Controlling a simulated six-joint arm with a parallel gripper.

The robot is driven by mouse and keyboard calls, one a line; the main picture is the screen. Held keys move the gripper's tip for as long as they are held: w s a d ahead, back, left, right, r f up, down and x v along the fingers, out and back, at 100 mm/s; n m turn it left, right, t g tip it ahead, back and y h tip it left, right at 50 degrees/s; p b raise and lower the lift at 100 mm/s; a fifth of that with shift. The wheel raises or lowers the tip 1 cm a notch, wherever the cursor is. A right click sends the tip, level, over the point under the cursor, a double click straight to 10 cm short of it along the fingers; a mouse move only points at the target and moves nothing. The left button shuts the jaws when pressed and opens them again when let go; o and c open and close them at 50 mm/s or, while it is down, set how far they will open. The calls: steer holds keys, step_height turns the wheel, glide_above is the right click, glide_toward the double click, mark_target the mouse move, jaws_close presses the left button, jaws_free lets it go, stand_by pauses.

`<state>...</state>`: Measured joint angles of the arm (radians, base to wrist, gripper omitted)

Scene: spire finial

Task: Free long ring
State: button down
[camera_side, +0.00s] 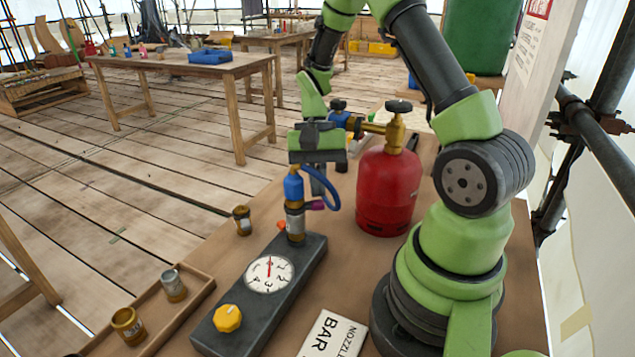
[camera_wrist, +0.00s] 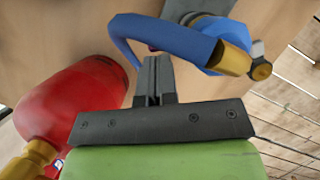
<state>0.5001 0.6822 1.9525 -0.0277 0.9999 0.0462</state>
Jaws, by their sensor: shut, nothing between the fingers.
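My gripper (camera_side: 319,182) points down beside the upright blue-topped torch fitting (camera_side: 294,189), just to its right. Its fingers are shut with nothing between them; in the wrist view the fingertips (camera_wrist: 151,62) lie by the blue hose (camera_wrist: 165,37). The fitting stands on the dark gauge block (camera_side: 215,340) and has a metal sleeve (camera_side: 295,222) below its blue part. I cannot tell which piece is the long ring.
A red gas cylinder (camera_side: 388,190) with a brass valve stands close right of my gripper. The gauge block carries a white dial (camera_side: 269,273) and a yellow knob (camera_side: 228,318). A shallow wooden tray (camera_side: 196,303) lies at the left. A white lettered card (camera_side: 334,335) lies in front.

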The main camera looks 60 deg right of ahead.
mark_target(323, 204)
steer(key=shift+s+a+m+t, duration=0.15)
steer(key=shift+s+m+t, duration=0.2)
steer(key=shift+m, duration=0.55)
steer(key=shift+s+a+m+t, duration=0.2)
steer(key=shift+s+m+t, duration=0.1)
steer(key=shift+m, duration=0.4)
steer(key=m, duration=0.1)
steer(key=s+a+m+t, duration=0.1)
steer(key=m, duration=0.1)
steer(key=shift+a+m+y, duration=0.1)
steer(key=shift+m+y, duration=0.2)
steer(key=shift+s+a+m+t, duration=0.25)
steer(key=shift+a+m+t, duration=0.35)
steer(key=shift+m, duration=0.65)
steer(key=shift+s+a+m+t, duration=0.2)
steer(key=shift+a+m+t, duration=0.4)
steer(key=shift+m, duration=0.65)
steer(key=shift+a, duration=0.15)
